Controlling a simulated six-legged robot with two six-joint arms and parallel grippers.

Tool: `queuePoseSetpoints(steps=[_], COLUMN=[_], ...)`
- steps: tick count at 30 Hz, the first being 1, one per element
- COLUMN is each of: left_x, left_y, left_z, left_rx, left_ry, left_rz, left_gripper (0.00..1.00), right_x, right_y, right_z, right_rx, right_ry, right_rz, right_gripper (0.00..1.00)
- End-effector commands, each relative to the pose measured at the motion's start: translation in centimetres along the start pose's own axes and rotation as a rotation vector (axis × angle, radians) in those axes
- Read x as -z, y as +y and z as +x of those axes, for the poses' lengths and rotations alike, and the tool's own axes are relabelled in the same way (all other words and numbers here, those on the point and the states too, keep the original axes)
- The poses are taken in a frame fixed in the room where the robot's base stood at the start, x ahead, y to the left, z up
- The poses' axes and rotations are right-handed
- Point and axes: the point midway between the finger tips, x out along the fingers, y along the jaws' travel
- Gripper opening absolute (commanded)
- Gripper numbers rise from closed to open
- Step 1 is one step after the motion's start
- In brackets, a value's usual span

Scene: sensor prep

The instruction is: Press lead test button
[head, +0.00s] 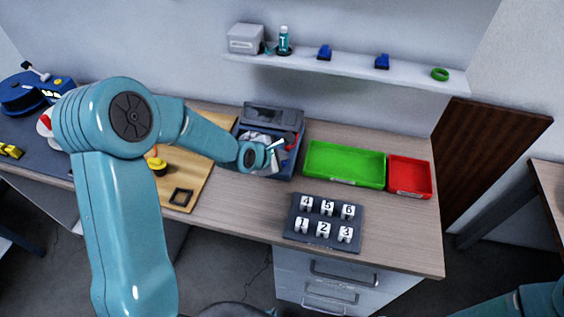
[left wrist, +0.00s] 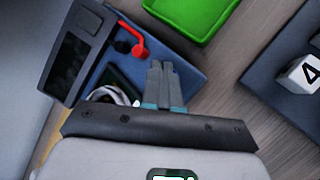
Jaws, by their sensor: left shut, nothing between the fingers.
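A blue open case (head: 294,158) with a dark raised lid or panel (head: 272,116) stands at the back of the bench. In the left wrist view the case (left wrist: 190,68) shows a dark panel (left wrist: 75,55), with a red part (left wrist: 139,44) and a black part beside it. My left gripper (head: 279,146) is over the case. In the left wrist view its fingers (left wrist: 160,68) are together and empty, overlapping the case in the picture; I cannot tell if they touch it. I cannot make out a lead test button. My right gripper is out of view.
A green tray (head: 345,183) and a red tray (head: 409,195) sit right of the case. A dark board with numbered white blocks (head: 324,228) lies in front. A wooden board (head: 190,170) lies left. A wall shelf (head: 350,72) holds small items.

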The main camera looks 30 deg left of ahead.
Motion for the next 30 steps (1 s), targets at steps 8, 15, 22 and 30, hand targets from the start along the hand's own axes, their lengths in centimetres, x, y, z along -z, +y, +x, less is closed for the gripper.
queuePoseSetpoints(steps=[8,15,22,30], left_x=[0.09,0.23,0.36,0.49], left_y=[-0.08,-0.22,-0.35,-0.49], left_z=[0.11,0.30,0.47,0.65], left_rx=[0.000,0.000,0.000,0.001], left_ry=[0.000,0.000,0.000,0.000], left_rz=[0.000,0.000,0.000,0.000], left_gripper=[0.00,0.00,0.00,0.00], right_x=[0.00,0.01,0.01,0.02], right_y=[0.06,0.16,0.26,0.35], right_z=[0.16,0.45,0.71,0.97], right_rx=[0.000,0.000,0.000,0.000], right_ry=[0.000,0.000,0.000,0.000], right_rz=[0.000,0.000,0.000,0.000], right_gripper=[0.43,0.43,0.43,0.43])
